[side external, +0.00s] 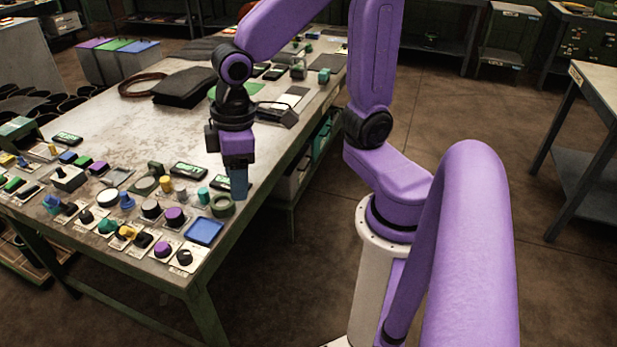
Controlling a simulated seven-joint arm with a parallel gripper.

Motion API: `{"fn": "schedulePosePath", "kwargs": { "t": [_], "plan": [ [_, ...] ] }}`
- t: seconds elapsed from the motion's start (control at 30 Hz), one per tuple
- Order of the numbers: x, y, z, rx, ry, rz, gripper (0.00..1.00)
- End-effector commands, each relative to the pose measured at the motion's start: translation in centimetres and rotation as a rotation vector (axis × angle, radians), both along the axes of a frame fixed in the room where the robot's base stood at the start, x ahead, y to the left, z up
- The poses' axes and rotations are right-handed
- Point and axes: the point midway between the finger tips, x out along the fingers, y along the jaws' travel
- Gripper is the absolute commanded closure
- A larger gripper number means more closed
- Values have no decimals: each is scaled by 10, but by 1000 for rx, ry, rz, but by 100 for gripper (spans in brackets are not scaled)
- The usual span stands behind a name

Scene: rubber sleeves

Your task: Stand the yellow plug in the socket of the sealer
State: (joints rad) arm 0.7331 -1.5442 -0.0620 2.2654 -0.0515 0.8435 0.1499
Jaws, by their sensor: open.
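My gripper (239,190) points down over the right part of the table, its blue-grey fingers low above the surface near a green ring. It is open, and I see nothing held in it. A small upright yellow cylinder (165,185), which looks like the yellow plug, stands on the table to the left of my gripper, clearly apart from it. Another small yellow piece (52,149) is at the far left. I cannot tell for certain which device is the sealer; a grey block-like device (68,178) stands at the left, and its socket is too small to make out.
Many small knobs and caps crowd the table's near part. A green ring (222,205) and a blue tray (204,232) lie close to my gripper. Bare tabletop (130,128) shows between.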

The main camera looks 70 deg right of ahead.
Motion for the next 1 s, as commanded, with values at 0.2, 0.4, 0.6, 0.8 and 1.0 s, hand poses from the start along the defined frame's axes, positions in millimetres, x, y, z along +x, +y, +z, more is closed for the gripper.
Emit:
{"fn": "schedulePosePath", "kwargs": {
  "t": [0.2,0.4,0.6,0.8,1.0],
  "plan": [
    [-82,-22,-2,-20,42,262,44],
    [-116,-38,-5,-34,62,387,39],
    [-121,-41,-6,-37,67,408,39],
    [-120,-40,-6,-37,66,405,39],
    [-114,-37,-6,-35,61,381,39]
  ]
}}
